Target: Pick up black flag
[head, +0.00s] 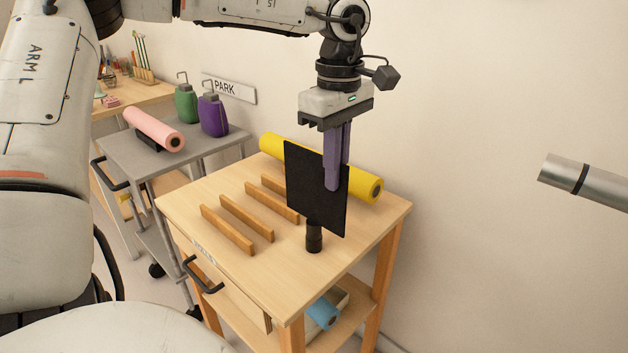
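The black flag (305,190) is a flat dark panel with a short dark round stem (314,238) below it. It is upright over the wooden cart top (275,265), in front of a yellow roll (365,187). I cannot tell whether the stem touches the top. My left gripper (338,185) points down from above, with purple fingers at the panel's upper right part. One finger is in front of the panel and the other is partly hidden behind it. The fingers are close together, apparently shut on the panel. My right gripper is not in view.
Several wooden slats (227,229) stand on the cart top, left of the flag. A blue roll (323,313) lies on the shelf below. A wall is behind.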

